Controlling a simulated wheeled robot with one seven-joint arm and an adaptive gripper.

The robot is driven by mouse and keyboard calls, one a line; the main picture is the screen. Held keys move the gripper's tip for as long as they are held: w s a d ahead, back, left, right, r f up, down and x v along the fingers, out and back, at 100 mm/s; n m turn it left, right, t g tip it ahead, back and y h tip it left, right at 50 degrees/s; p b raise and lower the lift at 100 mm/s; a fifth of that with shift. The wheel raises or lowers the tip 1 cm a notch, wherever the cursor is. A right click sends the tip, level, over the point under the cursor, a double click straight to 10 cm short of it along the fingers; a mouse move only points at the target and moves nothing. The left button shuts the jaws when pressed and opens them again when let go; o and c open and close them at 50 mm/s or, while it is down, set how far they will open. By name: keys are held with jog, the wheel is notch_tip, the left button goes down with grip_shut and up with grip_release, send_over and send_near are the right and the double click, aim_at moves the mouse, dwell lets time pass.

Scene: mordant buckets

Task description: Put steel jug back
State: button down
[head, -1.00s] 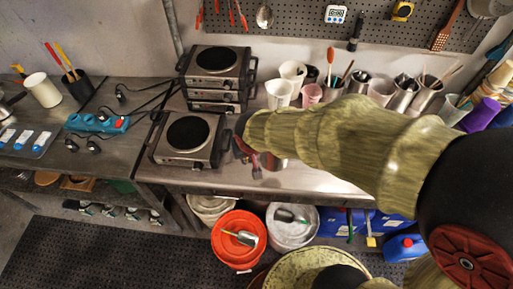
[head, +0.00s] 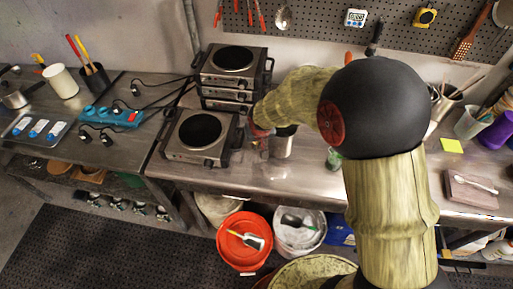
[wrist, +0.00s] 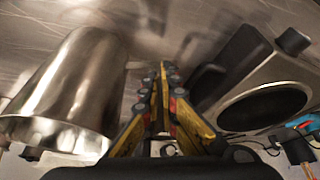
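The steel jug (head: 282,142) is a shiny metal cylinder, upright at the worktop beside the right side of the front hot plate. In the wrist view the jug (wrist: 72,95) fills the left side, close to my fingers. My gripper (head: 259,137) is between the hot plate and the jug, pointing down, partly hidden by my arm. In the wrist view my gripper (wrist: 160,72) has its yellow and black fingers close together, with a narrow gap. I cannot see whether a jug handle lies between them, or whether the jug touches the worktop.
The front hot plate (head: 196,137) is close on the gripper's left, with stacked hot plates (head: 233,66) behind. My arm hides much of the worktop's back. A red bucket (head: 242,241) and a white bucket (head: 299,232) stand below. Worktop (head: 310,178) in front of the jug is bare.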

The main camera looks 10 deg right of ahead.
jog(key=shift+f+b, duration=0.35)
jog(key=shift+f, duration=1.15)
jog(key=shift+f, duration=0.15)
jog(key=c, duration=2.2)
grip_release()
jog(key=shift+o, duration=0.8)
